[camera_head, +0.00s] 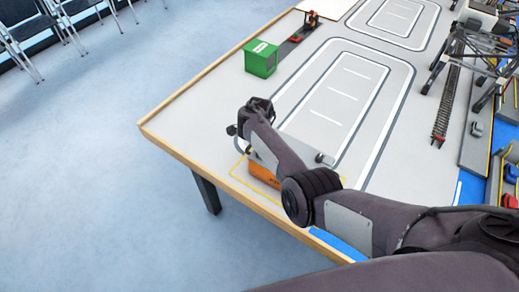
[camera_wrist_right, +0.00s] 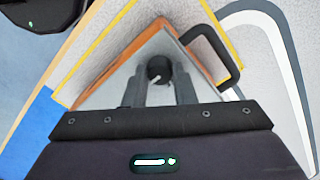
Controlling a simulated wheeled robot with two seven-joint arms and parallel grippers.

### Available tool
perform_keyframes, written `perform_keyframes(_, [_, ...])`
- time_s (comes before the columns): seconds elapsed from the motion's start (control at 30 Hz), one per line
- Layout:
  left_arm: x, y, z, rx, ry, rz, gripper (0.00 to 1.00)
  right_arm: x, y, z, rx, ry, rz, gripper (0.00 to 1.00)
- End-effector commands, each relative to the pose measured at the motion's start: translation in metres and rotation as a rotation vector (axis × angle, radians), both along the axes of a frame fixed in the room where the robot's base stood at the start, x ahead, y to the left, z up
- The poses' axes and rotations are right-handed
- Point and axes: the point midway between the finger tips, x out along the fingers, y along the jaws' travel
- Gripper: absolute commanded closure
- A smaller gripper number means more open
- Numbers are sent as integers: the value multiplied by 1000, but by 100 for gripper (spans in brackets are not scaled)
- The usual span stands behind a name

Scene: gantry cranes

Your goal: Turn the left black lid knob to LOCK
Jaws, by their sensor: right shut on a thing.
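The orange box (camera_head: 263,175) stands inside a yellow outline near the table's corner, mostly hidden behind my right arm in the head view. In the right wrist view its grey lid (camera_wrist_right: 110,92) fills the middle, framed by an orange rim. The black lid knob (camera_wrist_right: 158,68) is round, with a pale mark on it. My right gripper (camera_wrist_right: 159,85) has its two fingers on either side of the knob and is shut on it. The head view does not show these fingers. I cannot read any LOCK label. My left gripper is in neither view.
A black handle (camera_wrist_right: 234,72) rises beside the lid. A green box (camera_head: 261,60) stands farther back on the table (camera_head: 215,95). Model crane frames (camera_head: 470,45) and a track (camera_head: 446,100) are at the right. The table between has painted lanes and is mostly clear.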

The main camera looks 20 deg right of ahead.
Motion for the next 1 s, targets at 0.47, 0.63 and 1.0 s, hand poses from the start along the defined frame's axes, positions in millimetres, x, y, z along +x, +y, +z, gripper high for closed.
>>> perform_keyframes(0.47, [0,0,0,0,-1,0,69,1,1,1,1,-3,-10,99])
perform_keyframes(0.63, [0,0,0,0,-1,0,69,1,1,1,1,-2,-10,54])
perform_keyframes(1.0, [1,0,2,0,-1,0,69,1,0,8,-2,-2,-10,54])
